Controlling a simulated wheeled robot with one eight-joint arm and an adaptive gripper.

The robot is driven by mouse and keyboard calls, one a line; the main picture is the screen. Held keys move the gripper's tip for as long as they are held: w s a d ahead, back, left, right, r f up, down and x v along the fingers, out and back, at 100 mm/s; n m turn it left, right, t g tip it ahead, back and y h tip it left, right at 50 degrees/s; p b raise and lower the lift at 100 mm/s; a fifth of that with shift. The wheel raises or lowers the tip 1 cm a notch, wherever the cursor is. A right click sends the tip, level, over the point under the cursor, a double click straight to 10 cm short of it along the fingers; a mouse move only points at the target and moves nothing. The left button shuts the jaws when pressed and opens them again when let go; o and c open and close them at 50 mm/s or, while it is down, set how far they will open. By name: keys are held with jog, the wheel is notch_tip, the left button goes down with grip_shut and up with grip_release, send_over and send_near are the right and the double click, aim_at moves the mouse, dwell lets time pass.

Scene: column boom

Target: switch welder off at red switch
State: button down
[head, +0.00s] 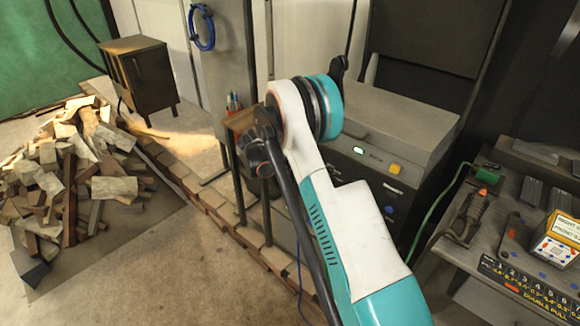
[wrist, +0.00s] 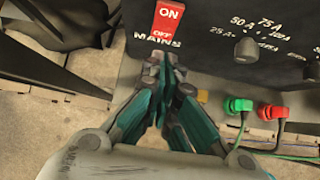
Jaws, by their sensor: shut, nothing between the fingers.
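The red switch (wrist: 170,18) is in the wrist view at the top, on the dark front panel of the welder (wrist: 215,28). It is marked ON on its upper part and OFF on its lower part, with MAINS printed below it. I cannot tell which way it is rocked. In the head view I cannot make out the red switch or the gripper's fingertips.
A knob (wrist: 246,48) with ampere marks, a green plug (wrist: 238,104) and a red plug (wrist: 273,112) are to the right. In the head view, a grey machine (head: 405,128) stands behind my arm, a cluttered bench (head: 470,265) at right, a woodpile (head: 75,170) at left.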

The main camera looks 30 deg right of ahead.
jog(key=p+v, duration=0.2)
jog(key=v, duration=0.5)
jog(key=shift+d+r, duration=0.2)
jog(key=shift+r, duration=0.1)
jog(key=shift+w, duration=0.25)
